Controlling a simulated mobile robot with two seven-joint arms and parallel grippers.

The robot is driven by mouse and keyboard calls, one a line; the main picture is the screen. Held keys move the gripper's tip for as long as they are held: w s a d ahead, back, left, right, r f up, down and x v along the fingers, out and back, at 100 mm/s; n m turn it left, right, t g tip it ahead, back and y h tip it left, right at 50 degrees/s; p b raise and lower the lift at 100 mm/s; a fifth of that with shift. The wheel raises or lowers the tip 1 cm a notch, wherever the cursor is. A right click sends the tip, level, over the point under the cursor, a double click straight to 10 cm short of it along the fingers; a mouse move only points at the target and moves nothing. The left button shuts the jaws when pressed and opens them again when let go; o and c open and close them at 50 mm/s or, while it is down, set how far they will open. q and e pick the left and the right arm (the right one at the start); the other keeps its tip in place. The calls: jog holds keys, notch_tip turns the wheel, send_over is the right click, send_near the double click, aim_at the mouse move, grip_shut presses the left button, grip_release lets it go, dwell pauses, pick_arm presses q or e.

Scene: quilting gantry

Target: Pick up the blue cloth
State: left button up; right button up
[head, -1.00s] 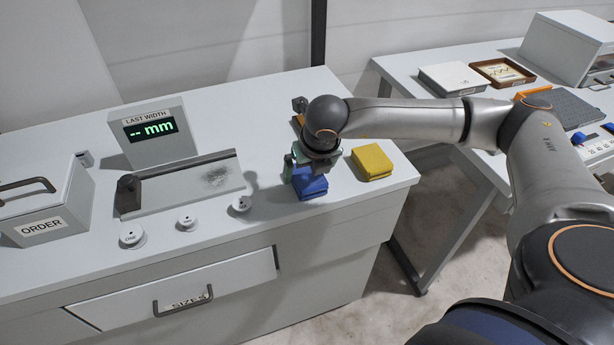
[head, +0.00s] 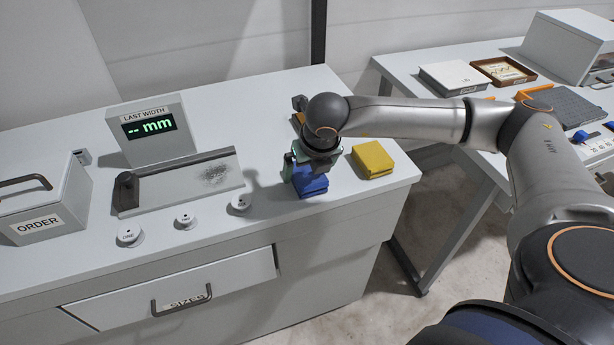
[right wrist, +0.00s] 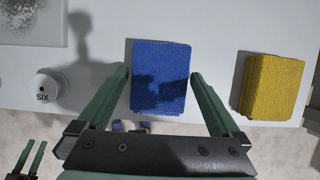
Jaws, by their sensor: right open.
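The blue cloth (head: 309,183) is a folded pad on the light grey bench top, near its front edge. It also shows in the right wrist view (right wrist: 160,75). My right gripper (head: 303,165) is over the cloth in the head view. In the right wrist view its two green fingers (right wrist: 160,75) are open, one on each side of the cloth, with small gaps between. Part of the cloth is hidden by my gripper in the head view. My left gripper is not in the head view.
A folded yellow cloth (head: 372,158) lies to the right of the blue one. White round knobs (head: 241,203) and a grey plate (head: 190,183) are to the left. A display (head: 152,130) and an ORDER box (head: 45,205) stand farther left. A second table (head: 400,70) is at right.

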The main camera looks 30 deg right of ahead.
aim_at(304, 168)
jog(key=shift+c, duration=0.2)
jog(key=c, duration=1)
jog(key=shift+c, duration=0.2)
jog(key=shift+r+p, duration=0.45)
jog(key=shift+p, duration=0.35)
notch_tip(304, 168, up, 3)
jog(key=shift+s+a+r+b, duration=0.1)
jog(key=shift+b, duration=0.75)
jog(key=s+a+r+b, duration=0.1)
jog(key=s+a+r, duration=0.3)
jog(key=s+r, duration=0.5)
jog(key=s, duration=0.4)
jog(key=shift+a+r, duration=0.2)
jog(key=shift+a, duration=0.2)
